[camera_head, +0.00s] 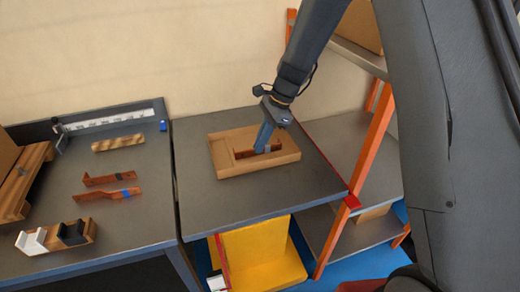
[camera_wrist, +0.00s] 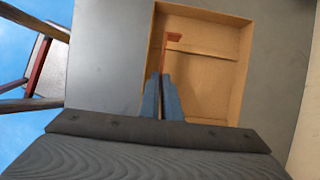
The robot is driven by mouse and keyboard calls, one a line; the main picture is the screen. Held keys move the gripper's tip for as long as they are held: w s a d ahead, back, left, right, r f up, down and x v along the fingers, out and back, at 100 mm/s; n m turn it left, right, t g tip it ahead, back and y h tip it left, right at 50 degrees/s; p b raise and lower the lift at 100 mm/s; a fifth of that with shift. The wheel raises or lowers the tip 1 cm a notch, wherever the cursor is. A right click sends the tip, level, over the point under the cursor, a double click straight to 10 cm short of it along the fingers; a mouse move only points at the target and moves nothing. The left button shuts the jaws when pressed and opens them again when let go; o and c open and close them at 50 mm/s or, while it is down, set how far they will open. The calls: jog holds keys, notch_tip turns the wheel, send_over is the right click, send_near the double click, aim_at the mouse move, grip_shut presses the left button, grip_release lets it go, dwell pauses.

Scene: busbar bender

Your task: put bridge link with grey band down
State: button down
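A copper-coloured bridge link (camera_head: 246,154) is at the shallow cardboard tray (camera_head: 230,168) on the middle table. A greyish patch shows on it beside my fingers. My gripper (camera_head: 262,148) reaches down from above with its blue fingers around the link. In the wrist view, the link (camera_wrist: 170,52) runs up from between the two close fingertips (camera_wrist: 163,82), inside the tray outline (camera_wrist: 238,70). The fingers look shut on it. I cannot tell whether the link touches the tray floor.
The left table holds two copper links, one plain (camera_head: 108,178) and one with a blue band (camera_head: 106,194), a wooden strip (camera_head: 118,142), and a block with white and black pieces (camera_head: 56,238). An orange-post shelf (camera_head: 372,140) stands right. Bare tabletop (camera_head: 240,210) lies in front of the tray.

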jog(key=shift+f, duration=1.5)
jog(key=c, duration=2.3)
grip_release()
jog(key=shift+f, duration=0.15)
jog(key=b+v, duration=0.2)
jog(key=v, duration=1)
jog(key=shift+d, duration=0.1)
jog(key=s+d+f+n+h, duration=0.1)
jog(key=s+d+n, duration=0.3)
jog(key=s, duration=0.3)
jog(key=s+d+f+n+t+h, duration=0.1)
jog(key=s+d+n, duration=0.3)
jog(key=s+n, duration=0.2)
jog(key=s+d+f+n+t+h, duration=0.1)
jog(key=s+d+n, duration=0.3)
jog(key=s, duration=0.6)
jog(key=shift+s+d+n+h, duration=0.15)
jog(key=shift+d+n+h, duration=0.1)
jog(key=shift+n+h, duration=0.3)
